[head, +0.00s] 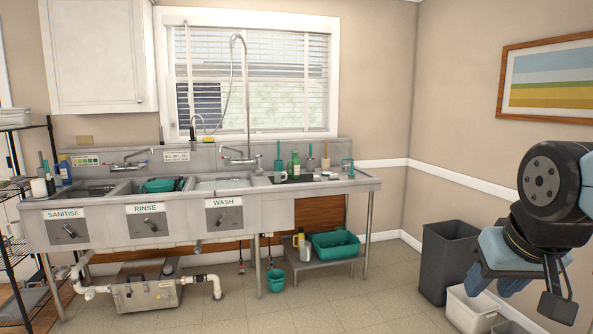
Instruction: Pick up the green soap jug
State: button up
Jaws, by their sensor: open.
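A green bottle with a pale label (295,164) stands upright on the right end of the steel sink counter, below the window. It is the green container that best fits the soap jug, but it is small in view and I cannot make out a handle. My gripper (526,287) is in the right foreground, pointing down, open, with nothing seen in it. It is far from the bottle, to the right and much nearer to me.
The three-basin sink (146,223) spans the left and middle. A white mug (283,178) and brushes stand near the bottle.

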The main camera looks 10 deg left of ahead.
aim_at(295, 162)
jog(key=z, duration=1.55)
jog(key=i, duration=0.1)
jog(key=u, duration=3.25)
jog(key=i, duration=3.95)
jog(key=z, duration=0.1)
